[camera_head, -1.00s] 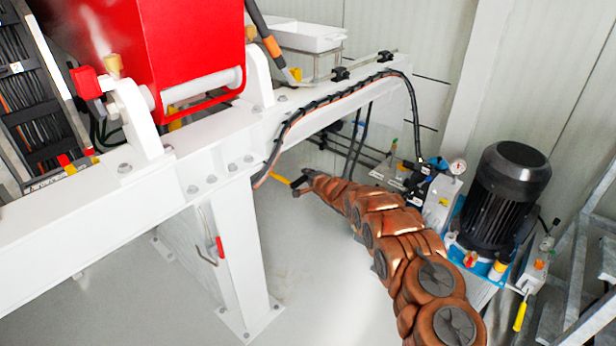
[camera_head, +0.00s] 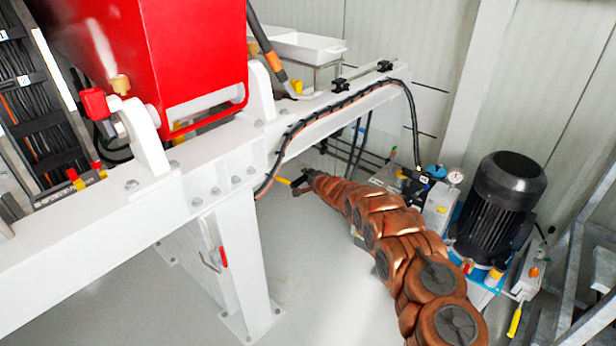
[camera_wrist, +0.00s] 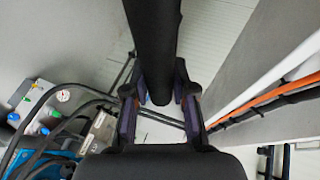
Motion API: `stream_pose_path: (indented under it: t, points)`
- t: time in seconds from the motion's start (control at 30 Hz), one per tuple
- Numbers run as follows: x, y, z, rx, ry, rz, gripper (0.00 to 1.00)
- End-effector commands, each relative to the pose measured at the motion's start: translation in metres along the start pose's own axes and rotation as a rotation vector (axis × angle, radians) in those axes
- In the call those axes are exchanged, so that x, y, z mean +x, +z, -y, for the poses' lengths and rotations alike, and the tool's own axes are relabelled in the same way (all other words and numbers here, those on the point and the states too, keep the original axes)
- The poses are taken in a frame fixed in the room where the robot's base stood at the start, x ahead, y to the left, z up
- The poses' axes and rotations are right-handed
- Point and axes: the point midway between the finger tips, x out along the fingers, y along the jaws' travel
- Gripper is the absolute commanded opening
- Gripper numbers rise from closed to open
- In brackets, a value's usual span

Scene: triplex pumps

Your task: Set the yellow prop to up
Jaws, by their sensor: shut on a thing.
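My gripper (camera_head: 300,184) is at the far end of my copper-coloured arm, low beside the white beam. A short yellow piece (camera_head: 284,181), perhaps part of the yellow prop, shows at its tip, and the rest is hidden behind the beam. In the wrist view my gripper (camera_wrist: 160,105) has its fingers on both sides of a thick dark bar (camera_wrist: 153,40), which runs up out of the picture. The bar looks almost black there, so its colour cannot be told. My gripper is shut on this bar.
The white beam (camera_head: 90,225) and its leg (camera_head: 237,270) stand left of my arm. A red housing (camera_head: 195,60) sits above the beam. A black motor (camera_head: 500,200) and pump unit stand at right, near grey metal framing (camera_head: 570,270). Floor between leg and arm is clear.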

Motion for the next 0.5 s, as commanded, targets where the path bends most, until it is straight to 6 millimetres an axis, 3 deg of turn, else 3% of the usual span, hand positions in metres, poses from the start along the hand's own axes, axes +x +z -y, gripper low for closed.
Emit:
stream_pose_path:
  t: [0.03,0.17,0.2,0.43,0.5]
  points:
    - [-0.0006,-0.0013,0.0116,-0.003,-0.018,0.0,0.0]
    - [-0.0008,-0.0016,0.0137,-0.003,-0.021,0.0,0.0]
    - [-0.0008,-0.0017,0.0144,-0.003,-0.022,0.0,0.27]
    - [-0.001,-0.0022,0.0133,-0.003,-0.02,-0.001,0.51]
    - [-0.0009,-0.0022,0.012,-0.003,-0.018,-0.001,0.52]
